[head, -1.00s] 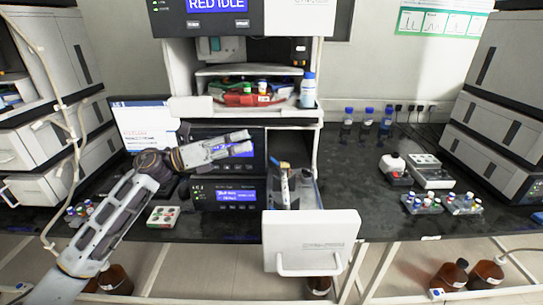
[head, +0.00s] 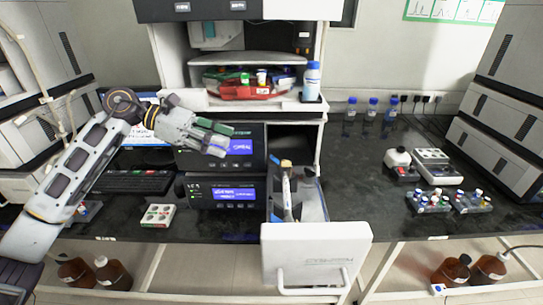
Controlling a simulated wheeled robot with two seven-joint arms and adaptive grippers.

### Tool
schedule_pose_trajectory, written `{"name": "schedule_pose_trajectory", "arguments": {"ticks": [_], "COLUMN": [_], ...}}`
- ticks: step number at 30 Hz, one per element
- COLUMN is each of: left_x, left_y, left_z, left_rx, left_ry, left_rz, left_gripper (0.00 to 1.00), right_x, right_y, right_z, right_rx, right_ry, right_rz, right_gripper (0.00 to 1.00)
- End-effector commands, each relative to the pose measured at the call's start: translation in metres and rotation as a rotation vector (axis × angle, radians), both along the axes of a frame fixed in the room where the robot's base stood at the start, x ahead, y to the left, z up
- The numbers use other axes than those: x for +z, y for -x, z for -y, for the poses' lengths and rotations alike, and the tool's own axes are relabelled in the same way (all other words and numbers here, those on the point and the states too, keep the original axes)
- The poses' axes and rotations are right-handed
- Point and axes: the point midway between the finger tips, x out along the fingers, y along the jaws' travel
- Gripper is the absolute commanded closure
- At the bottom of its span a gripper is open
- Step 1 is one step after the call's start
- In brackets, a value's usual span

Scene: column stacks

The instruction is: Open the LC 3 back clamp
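A white-fronted drawer (head: 315,257) is pulled out from the middle instrument stack. Inside it lies a slim light column (head: 286,193) with a yellowish far end (head: 286,163), pointing back into the stack. The clamps around the column are too small to tell apart, so I cannot tell whether the back one is open or shut. My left gripper (head: 228,141) is to the left of and above the drawer, in front of the dark module with a blue display. Its fingers are apart, with nothing between them. It is clear of the column. My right gripper is not in view.
A tray of bottles (head: 245,92) sits above the drawer bay. A blue-capped bottle (head: 312,82) stands at its right. A small white tray (head: 158,216) and a keyboard (head: 127,181) lie left of the drawer. Vial racks (head: 471,201) stand right; the bench between is clear.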

Motion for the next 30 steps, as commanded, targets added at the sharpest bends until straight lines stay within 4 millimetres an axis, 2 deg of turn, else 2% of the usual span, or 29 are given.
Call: {"name": "schedule_pose_trajectory", "arguments": {"ticks": [8,14,30], "left_x": [-0.001,-0.005,-0.031], "left_y": [0.000,0.000,0.000], "left_z": [0.002,0.013,0.076], "left_rx": [0.000,0.000,-0.001], "left_ry": [0.002,0.002,0.003], "left_rz": [-0.001,0.000,-0.002], "left_gripper": [0.61,0.61,0.61], "right_x": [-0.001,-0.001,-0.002], "right_y": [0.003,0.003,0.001], "right_z": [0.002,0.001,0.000], "right_rx": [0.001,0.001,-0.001], "right_ry": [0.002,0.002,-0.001], "right_rz": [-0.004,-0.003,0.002], "right_gripper": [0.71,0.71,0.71]}}
